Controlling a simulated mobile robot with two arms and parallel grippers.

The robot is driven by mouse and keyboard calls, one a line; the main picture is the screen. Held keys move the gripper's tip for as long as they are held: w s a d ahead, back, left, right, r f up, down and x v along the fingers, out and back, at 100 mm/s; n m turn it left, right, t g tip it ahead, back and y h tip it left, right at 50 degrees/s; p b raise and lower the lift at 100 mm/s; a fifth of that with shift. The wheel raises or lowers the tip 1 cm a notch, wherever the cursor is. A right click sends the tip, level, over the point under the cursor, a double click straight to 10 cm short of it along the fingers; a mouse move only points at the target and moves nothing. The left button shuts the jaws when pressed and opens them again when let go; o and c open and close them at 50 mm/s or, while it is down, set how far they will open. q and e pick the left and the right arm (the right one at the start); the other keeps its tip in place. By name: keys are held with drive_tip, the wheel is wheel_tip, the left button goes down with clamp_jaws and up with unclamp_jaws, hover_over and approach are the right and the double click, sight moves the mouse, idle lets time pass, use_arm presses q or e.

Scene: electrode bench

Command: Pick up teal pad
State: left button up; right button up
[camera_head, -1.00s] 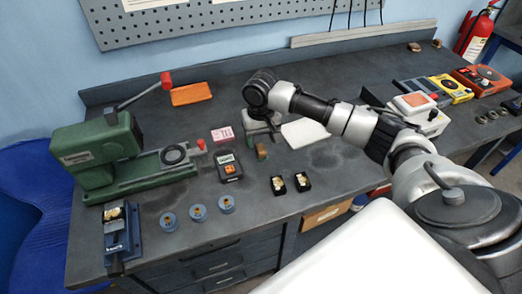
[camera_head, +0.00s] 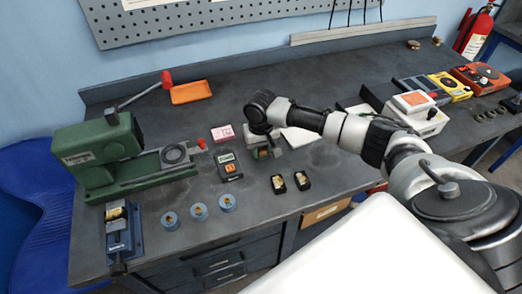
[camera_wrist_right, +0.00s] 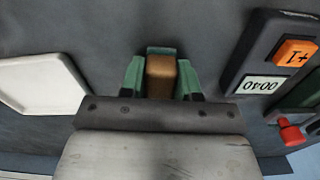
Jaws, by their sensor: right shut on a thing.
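My right gripper (camera_head: 265,151) is low over the bench, just right of the black meter with an orange button (camera_head: 230,167). In the right wrist view it (camera_wrist_right: 160,78) is shut on a small brown block with a teal edge, the teal pad (camera_wrist_right: 161,72). Green finger parts stand at both sides of the block. In the head view the gripper mostly hides the pad. Whether the pad touches the bench, I cannot tell. My left gripper is not in view.
A pink box (camera_head: 222,133) and a white tray (camera_head: 303,136) lie close by; the tray is partly behind my arm. Two black holders (camera_head: 290,182) stand in front.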

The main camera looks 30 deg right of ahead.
drive_tip(key=shift+c, duration=0.5)
drive_tip(key=shift+r, duration=0.1)
drive_tip(key=shift+r, duration=0.2)
wheel_tip(320, 180, up, 4)
drive_tip(key=shift+s+f+b, duration=0.15)
drive_tip(key=shift+b, duration=0.3)
drive_tip(key=s+r, duration=0.6)
drive_tip(key=s, duration=0.5)
drive_tip(key=shift+s+r+b, duration=0.15)
drive_tip(key=shift+r+b, duration=0.2)
drive_tip(key=shift+b, duration=0.1)
